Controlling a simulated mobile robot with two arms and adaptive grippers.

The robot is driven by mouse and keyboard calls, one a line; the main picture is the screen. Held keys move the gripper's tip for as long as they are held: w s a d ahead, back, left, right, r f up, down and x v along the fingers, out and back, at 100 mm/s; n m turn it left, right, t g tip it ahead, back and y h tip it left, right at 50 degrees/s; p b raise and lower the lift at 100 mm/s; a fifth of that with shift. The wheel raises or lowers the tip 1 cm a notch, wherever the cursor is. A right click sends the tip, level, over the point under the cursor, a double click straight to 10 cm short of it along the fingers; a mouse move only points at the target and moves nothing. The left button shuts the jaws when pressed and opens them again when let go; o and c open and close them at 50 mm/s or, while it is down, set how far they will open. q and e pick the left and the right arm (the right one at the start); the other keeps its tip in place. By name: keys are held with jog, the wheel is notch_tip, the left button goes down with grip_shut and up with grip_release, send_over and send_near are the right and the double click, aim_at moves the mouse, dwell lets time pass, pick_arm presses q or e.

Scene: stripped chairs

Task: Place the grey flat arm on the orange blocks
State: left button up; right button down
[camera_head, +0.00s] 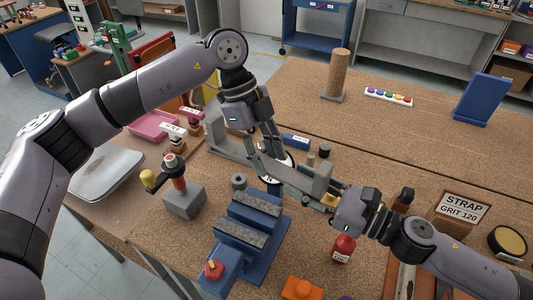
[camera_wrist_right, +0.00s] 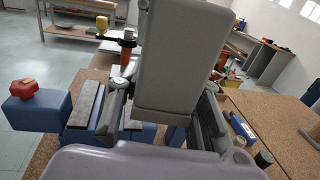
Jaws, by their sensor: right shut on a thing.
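The grey flat arm (camera_wrist_right: 175,55) stands between the fingers of my right gripper (camera_wrist_right: 165,125) in the right wrist view, and they are shut on it. In the head view the arm (camera_head: 302,179) is a long light-grey piece above the bench, beyond the blue clamp. My right gripper (camera_head: 328,198) is at its right end. My left gripper (camera_head: 263,148) points down by its far left end; whether its fingers grip anything is unclear. One orange block (camera_head: 302,288) with a raised knob shows at the bottom edge. Other orange blocks cannot be made out surely.
A blue clamp (camera_head: 269,246) with grey pads stands in front, with a red knob (camera_head: 213,269). A grey block with an orange-and-black handle (camera_head: 183,200) is to its left. A red bottle (camera_head: 343,248) stands near my right gripper.

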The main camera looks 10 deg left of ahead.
pick_arm(q)
grip_shut()
pick_arm(e)
jog(key=shift+s+a+r, duration=0.1)
jog(key=shift+r, duration=0.05)
pick_arm(q)
jog(key=shift+w, duration=0.1)
jog(key=shift+r, duration=0.1)
pick_arm(e)
jog(key=c, duration=1.5)
grip_release()
jog(key=o, duration=0.4)
jog(key=shift+o, duration=0.2)
